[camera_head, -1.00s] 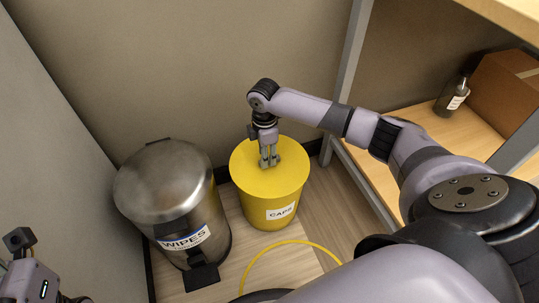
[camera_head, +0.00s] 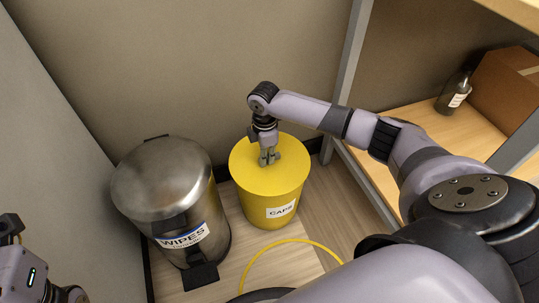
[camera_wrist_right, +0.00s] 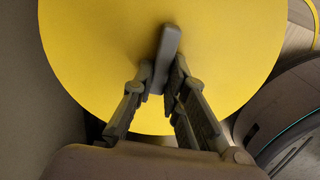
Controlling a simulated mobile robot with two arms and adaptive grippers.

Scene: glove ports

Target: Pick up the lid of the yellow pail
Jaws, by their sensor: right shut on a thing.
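The yellow pail (camera_head: 270,208) stands on the floor with a white label reading CAPS on its front. Its round yellow lid (camera_head: 250,172) sits on top; I see no gap between lid and pail. My right gripper (camera_head: 269,160) points down at the lid's middle. In the right wrist view, its fingers (camera_wrist_right: 162,82) are shut on the grey handle (camera_wrist_right: 168,48) of the lid (camera_wrist_right: 90,45), which fills much of that view. In the head view the fingers mostly hide the handle. Part of my left gripper (camera_head: 38,285) shows at the lower left edge, with its fingers unclear.
A steel pedal bin (camera_head: 165,185) labelled WIPES stands close to the left of the pail. A wooden shelf (camera_head: 420,135) with a grey post (camera_head: 346,85) is to the right, holding a bottle (camera_head: 454,93) and a cardboard box (camera_head: 505,85). A wall is close behind.

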